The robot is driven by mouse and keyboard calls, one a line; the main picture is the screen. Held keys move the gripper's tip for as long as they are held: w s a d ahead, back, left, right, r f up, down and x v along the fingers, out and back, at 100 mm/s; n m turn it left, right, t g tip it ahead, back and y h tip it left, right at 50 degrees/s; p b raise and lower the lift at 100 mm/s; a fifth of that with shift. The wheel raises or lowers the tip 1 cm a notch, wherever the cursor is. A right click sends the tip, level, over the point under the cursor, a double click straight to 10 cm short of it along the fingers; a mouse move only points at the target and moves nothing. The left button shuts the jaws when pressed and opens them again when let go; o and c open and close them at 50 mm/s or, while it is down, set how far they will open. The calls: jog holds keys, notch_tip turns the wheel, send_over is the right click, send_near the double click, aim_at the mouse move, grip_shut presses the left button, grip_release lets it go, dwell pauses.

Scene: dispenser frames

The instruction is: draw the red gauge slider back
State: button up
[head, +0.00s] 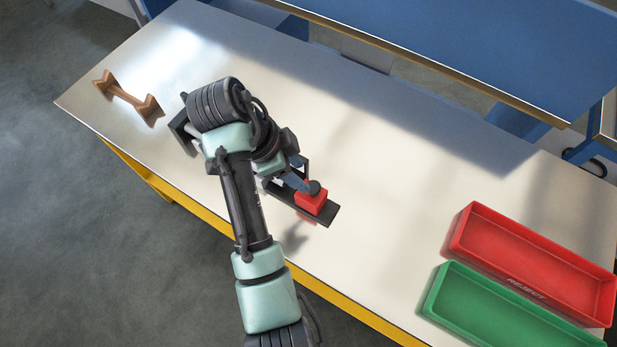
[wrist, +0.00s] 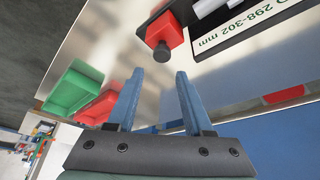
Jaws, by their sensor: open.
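The red gauge slider (head: 311,204) sits on the dark gauge base (head: 330,216) near the table's front edge, with a dark round knob on it. In the wrist view the red slider (wrist: 166,31) is at the top, its knob (wrist: 162,52) facing my fingers. My gripper (wrist: 158,73) is open, its two blue fingers apart. The knob shows just beyond the fingertips, roughly in line with the gap; I cannot tell the exact distance. In the head view my gripper (head: 300,180) is at the slider, and my arm hides much of the gauge.
A red tray (head: 468,222) marked REJECT and a green tray (head: 439,285) stand at the right. A brown wooden piece (head: 127,97) with wider ends lies at the far left. A label (wrist: 250,30) reading "298-302 mm" is beside the slider. The table's middle is clear.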

jog(key=shift+p+v, duration=2.2)
jog(key=shift+v, duration=0.4)
